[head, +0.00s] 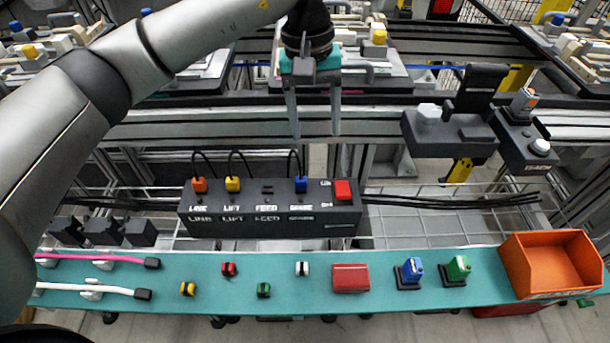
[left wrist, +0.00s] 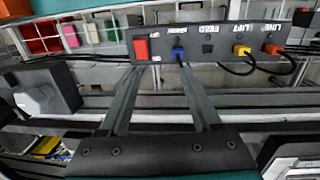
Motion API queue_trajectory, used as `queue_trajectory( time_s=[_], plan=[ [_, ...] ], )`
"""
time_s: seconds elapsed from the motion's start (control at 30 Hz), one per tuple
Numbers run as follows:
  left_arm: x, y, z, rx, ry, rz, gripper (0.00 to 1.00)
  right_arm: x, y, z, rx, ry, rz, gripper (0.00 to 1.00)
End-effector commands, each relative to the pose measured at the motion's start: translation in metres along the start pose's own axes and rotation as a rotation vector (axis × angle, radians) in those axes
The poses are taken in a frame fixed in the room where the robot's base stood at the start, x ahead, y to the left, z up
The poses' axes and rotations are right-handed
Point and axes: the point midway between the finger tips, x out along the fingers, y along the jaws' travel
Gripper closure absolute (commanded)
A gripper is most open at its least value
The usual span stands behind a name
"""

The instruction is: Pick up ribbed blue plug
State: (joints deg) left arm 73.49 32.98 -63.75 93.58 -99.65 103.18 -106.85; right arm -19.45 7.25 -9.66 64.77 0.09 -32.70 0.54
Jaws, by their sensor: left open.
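A blue plug (head: 301,184) sits upright in the right-hand labelled socket of a dark socket box (head: 270,228), with a black cable looping behind it. It also shows in the left wrist view (left wrist: 178,53). Another blue piece (head: 412,268) stands in a black holder on the teal shelf; I cannot tell ribs on either. My left gripper (head: 316,135) is open and empty, fingers pointing down, above and behind the box. In the left wrist view its fingertips (left wrist: 158,68) frame the area just short of the blue plug. My right gripper is not in view.
Orange (head: 199,185) and yellow (head: 232,184) plugs and a red switch (head: 343,190) share the box. The teal shelf (head: 205,301) holds small coloured pieces, a red block (head: 350,278), a green piece (head: 458,268) and an orange bin (head: 519,275). A dark fixture (head: 450,134) stands right.

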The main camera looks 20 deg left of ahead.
Motion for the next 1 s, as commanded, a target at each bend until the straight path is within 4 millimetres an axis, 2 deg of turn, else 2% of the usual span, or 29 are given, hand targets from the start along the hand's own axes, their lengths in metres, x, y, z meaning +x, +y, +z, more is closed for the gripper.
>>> queue_trajectory(
  time_s=[0.07,0.17,0.7,0.83,1.0],
  plan=[
    [-0.007,-0.014,-0.008,0.009,0.027,-0.06,0.35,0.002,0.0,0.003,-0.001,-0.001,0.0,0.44],
    [-0.007,-0.021,-0.011,0.013,0.037,-0.092,0.35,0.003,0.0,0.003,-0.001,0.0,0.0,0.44],
    [0.07,-0.028,-0.013,0.013,0.035,-0.092,0.35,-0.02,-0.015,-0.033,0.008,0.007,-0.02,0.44],
    [0.083,-0.029,-0.014,0.013,0.035,-0.091,0.35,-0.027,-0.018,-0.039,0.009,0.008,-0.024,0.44],
    [0.09,-0.03,-0.014,0.013,0.037,-0.09,0.35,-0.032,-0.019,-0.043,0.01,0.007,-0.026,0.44]
  ],
)
